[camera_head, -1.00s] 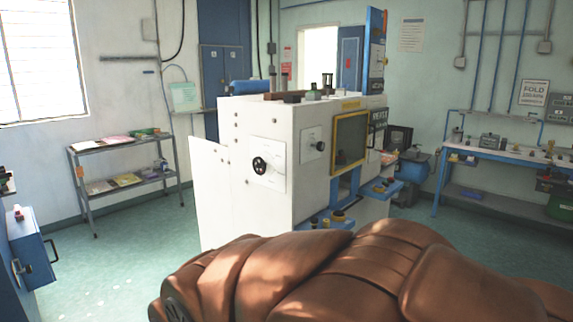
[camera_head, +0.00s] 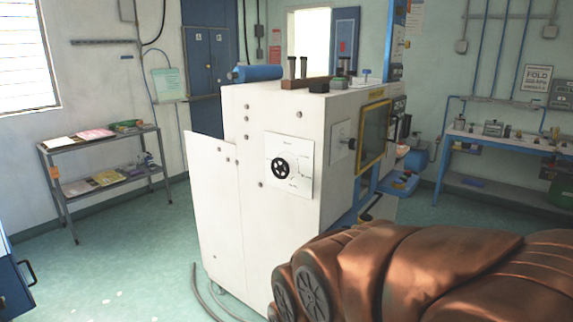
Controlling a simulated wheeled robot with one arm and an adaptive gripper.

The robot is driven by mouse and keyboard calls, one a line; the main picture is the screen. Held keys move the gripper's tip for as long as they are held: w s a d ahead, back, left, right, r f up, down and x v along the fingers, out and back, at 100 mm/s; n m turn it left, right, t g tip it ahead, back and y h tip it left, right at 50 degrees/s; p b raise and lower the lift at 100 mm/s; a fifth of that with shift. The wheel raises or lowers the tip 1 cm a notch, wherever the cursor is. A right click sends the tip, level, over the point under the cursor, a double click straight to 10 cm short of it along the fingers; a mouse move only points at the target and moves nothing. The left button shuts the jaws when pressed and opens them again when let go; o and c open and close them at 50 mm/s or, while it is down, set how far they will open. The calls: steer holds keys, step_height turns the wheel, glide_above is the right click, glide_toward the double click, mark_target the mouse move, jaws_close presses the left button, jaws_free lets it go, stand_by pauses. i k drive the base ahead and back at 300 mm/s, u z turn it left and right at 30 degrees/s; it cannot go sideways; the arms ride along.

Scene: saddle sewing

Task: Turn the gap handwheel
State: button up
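A white machine cabinet (camera_head: 290,225) stands in the middle of the view. A black handwheel (camera_head: 281,168) sits on a white square plate (camera_head: 303,176) with small markings, on the cabinet's near face. A smaller dark knob (camera_head: 351,144) is on a plate on the cabinet's right-hand face, beside a yellow-framed window (camera_head: 374,137). I cannot read the plates' labels, so I cannot tell which control is the gap handwheel.
A grey shelf rack (camera_head: 105,145) stands at the left wall, a workbench (camera_head: 510,138) at the right. A cable lies by the cabinet's base. Green floor is open to the left.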

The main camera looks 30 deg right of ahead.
mark_target(281, 168)
steer(key=u, duration=0.4)
steer(key=i, duration=0.9)
steer(key=u, duration=0.75)
